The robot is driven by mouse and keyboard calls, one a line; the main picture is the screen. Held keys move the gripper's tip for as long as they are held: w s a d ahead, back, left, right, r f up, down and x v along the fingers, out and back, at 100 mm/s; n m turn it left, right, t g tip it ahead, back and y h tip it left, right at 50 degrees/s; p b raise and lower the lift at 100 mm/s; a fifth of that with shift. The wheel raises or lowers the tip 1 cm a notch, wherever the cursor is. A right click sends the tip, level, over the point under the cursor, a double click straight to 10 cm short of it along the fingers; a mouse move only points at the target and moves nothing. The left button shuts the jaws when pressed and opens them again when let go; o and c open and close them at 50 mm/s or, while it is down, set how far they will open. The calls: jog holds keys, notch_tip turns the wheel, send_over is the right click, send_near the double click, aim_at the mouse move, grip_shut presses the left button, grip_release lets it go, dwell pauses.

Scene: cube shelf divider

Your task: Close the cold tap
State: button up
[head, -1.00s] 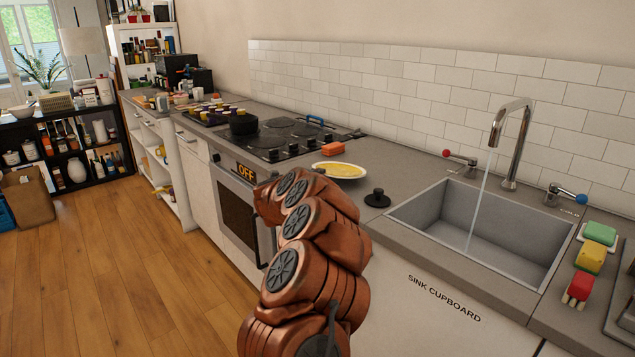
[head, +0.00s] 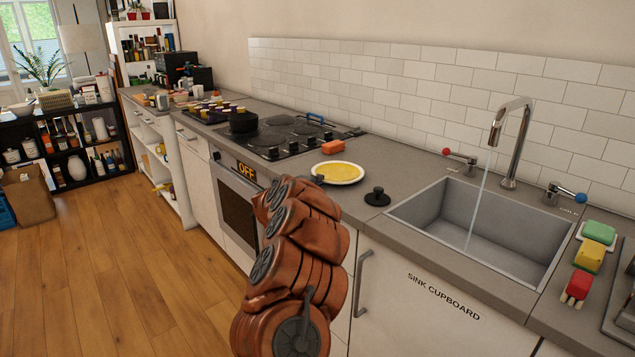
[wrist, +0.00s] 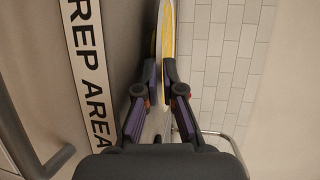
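The cold tap (head: 565,194), a lever with a blue knob, stands at the right behind the sink (head: 480,220). Its lever points right. A thin stream of water (head: 477,205) runs from the chrome spout (head: 518,140) into the basin. My gripper (wrist: 160,70) is far left of the tap, at the white plate with yellow contents (head: 338,173). In the wrist view its fingers are close together on either side of the plate's rim (wrist: 164,30) and look shut on it. In the head view my arm hides most of the gripper.
The hot tap (head: 460,160) with a red knob is left of the spout. A black round stopper (head: 377,197) and an orange sponge (head: 332,147) lie on the counter. Coloured sponges and a brush (head: 577,287) are right of the sink. The hob (head: 285,135) is further left.

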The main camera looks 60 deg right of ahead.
jog(key=shift+o, duration=0.6)
jog(key=s+a+r+b, duration=0.1)
jog(key=a+r, duration=0.1)
jog(key=a, duration=0.9)
jog(key=shift+a, duration=0.4)
jog(key=shift+s, duration=0.1)
